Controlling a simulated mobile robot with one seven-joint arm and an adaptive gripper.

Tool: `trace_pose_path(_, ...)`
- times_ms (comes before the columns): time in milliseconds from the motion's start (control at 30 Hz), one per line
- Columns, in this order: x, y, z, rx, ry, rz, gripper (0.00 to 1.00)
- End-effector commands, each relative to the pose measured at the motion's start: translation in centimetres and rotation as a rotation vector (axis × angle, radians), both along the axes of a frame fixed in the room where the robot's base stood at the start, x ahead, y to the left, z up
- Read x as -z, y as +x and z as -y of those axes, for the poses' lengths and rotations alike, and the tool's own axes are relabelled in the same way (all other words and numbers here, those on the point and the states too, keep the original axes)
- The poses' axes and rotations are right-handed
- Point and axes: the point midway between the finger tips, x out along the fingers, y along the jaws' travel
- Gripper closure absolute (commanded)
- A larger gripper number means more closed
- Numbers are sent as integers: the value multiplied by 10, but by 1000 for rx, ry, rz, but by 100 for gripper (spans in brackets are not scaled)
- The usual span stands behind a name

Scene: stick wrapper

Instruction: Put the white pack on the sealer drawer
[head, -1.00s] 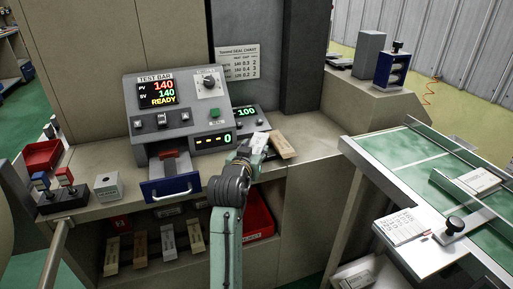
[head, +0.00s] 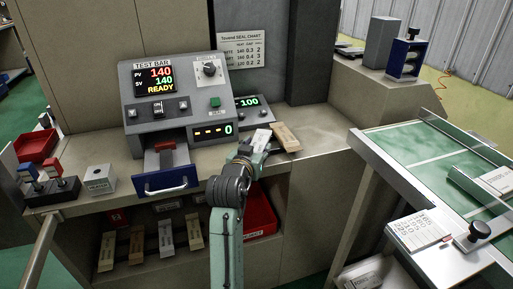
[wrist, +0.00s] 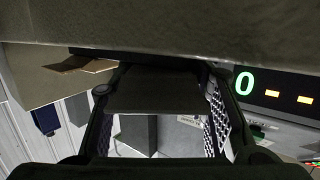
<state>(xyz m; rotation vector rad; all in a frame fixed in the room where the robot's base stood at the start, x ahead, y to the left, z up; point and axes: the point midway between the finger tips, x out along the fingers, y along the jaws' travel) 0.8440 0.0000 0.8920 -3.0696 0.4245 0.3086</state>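The white pack (head: 261,140) is at the tip of my gripper (head: 254,149) in the head view, tilted, just left of a brown pack. In the wrist view it is a shaded grey slab (wrist: 155,93) spanning between the two fingers of my gripper (wrist: 160,85), which look shut on it. It is close to the counter surface; I cannot tell whether it touches. The sealer drawer (head: 168,183) has a blue front and a pale handle. It is pulled out below the sealer (head: 178,105), to the left of my gripper, with a reddish block above its back part.
The brown pack (head: 286,137) lies on the counter (head: 318,130) right of my gripper. A small control box (head: 248,103) stands behind. A grey box (head: 100,178) and switches (head: 50,190) are left of the drawer. A green-topped table (head: 415,155) is at right.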

Motion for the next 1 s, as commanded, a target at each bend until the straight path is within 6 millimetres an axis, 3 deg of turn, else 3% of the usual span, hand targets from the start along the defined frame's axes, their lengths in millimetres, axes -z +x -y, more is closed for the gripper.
trace_pose_path(267, -1, 0, 0, 0, 0, 0, 39)
trace_pose_path(633, 1, 0, 0, -1, 1, 1, 39)
trace_pose_path(1000, -10, -66, -22, -1, 0, 4, 39)
